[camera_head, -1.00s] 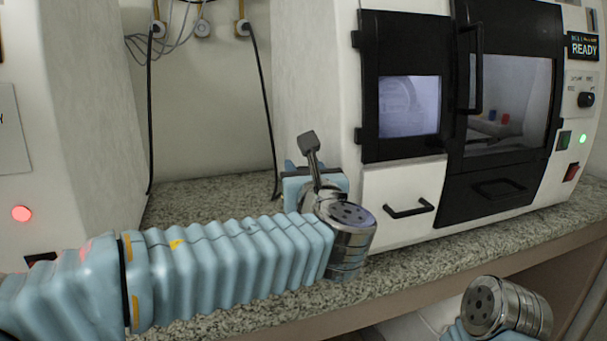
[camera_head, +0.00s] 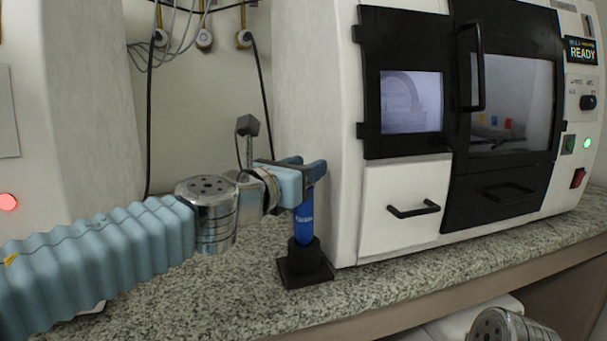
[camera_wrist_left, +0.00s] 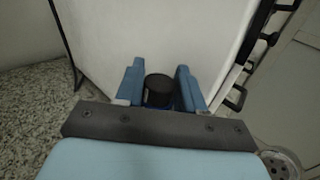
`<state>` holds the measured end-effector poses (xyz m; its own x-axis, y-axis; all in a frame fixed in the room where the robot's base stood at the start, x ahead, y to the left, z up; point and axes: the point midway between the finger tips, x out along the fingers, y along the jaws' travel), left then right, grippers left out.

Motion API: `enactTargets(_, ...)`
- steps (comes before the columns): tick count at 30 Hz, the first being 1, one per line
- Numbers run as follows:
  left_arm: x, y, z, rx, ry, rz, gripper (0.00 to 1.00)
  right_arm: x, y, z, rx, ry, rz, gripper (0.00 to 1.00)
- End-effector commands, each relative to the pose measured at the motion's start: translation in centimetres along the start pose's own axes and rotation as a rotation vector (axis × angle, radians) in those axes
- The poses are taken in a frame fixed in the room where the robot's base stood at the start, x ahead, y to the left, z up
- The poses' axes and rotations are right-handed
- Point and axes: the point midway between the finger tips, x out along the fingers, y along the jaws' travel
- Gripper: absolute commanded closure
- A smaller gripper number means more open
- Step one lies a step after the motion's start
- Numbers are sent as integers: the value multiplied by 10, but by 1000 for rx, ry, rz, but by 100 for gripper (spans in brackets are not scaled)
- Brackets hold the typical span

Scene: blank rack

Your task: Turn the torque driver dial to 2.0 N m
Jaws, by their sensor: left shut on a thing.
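The torque driver (camera_head: 304,217) stands upright, a blue cylinder in a square black stand (camera_head: 304,265) on the speckled counter. In the left wrist view, the driver's round black top (camera_wrist_left: 158,88) sits between the two fingers of the left gripper (camera_wrist_left: 159,92). The dial's scale and setting cannot be read in either view. My right gripper is out of view; only part of my right arm shows at the bottom right.
A white machine with black doors (camera_head: 367,80) and a READY display (camera_head: 581,51) stands close behind and right of the driver. Its drawer handle (camera_head: 413,209) sticks out. The granite counter (camera_head: 350,300) is clear in front of the stand. Cables (camera_head: 150,110) hang on the back wall.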

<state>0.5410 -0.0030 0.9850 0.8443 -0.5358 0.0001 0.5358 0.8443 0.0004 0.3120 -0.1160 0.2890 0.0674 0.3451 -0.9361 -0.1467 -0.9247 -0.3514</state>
Motion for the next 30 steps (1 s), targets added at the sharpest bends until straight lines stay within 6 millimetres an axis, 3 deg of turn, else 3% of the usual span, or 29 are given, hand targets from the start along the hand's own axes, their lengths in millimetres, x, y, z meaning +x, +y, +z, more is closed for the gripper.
enactTargets(19, 0, 0, -1, -1, 0, -130, 92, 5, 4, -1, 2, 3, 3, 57)
enactTargets(30, 1, 1, 0, -2, 1, -297, 92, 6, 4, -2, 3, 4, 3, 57)
